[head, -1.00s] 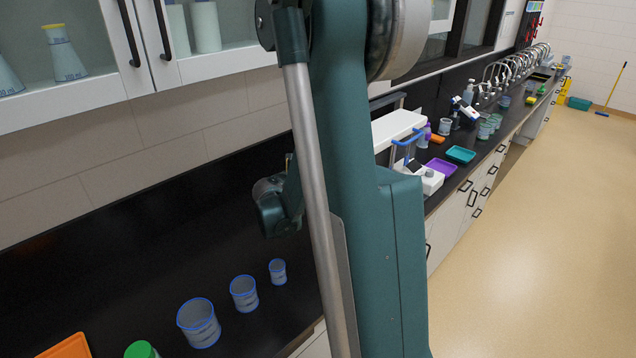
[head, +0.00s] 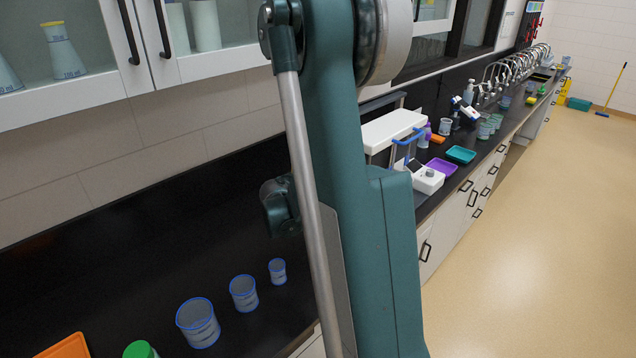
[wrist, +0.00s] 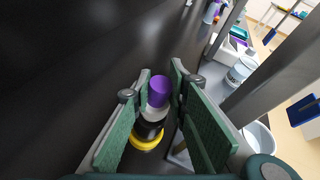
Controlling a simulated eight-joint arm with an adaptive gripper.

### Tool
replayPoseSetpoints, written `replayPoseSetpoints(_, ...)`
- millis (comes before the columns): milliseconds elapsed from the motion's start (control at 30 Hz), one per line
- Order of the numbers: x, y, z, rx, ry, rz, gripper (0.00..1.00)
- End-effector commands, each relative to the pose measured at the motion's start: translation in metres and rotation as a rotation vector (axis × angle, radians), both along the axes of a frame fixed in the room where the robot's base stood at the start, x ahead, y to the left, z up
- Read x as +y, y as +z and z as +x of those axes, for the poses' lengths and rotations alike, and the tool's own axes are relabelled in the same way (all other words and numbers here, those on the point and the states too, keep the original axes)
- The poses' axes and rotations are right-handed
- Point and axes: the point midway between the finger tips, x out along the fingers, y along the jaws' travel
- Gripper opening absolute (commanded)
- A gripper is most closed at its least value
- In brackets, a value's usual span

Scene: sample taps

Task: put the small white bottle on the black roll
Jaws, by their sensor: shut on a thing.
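In the wrist view the small white bottle (wrist: 156,113) with a purple cap is between the green pads of my gripper (wrist: 160,82), which is shut on it. The black roll (wrist: 149,130) shows just below the bottle, in line with it. I cannot tell whether the bottle's base touches the roll or is a little above it. In the head view my arm hides the bottle, the roll and the gripper fingers.
A yellow ring (wrist: 145,144) shows under the black roll. In the head view several blue-rimmed beakers (head: 198,324), a green lid (head: 140,350) and an orange tray (head: 66,346) are on the black counter. A white balance (head: 428,180) and trays stand farther along.

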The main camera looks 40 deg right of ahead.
Motion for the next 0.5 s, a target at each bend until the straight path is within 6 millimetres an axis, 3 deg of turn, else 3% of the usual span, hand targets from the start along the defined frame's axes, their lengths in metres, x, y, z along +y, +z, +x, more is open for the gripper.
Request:
replayPoseSetpoints(133,-0.0003,-0.0093,0.0002,0.000,0.000,0.000,0.00)
replayPoseSetpoints(500,-0.0002,-0.0110,-0.0001,0.000,-0.001,0.000,0.00)
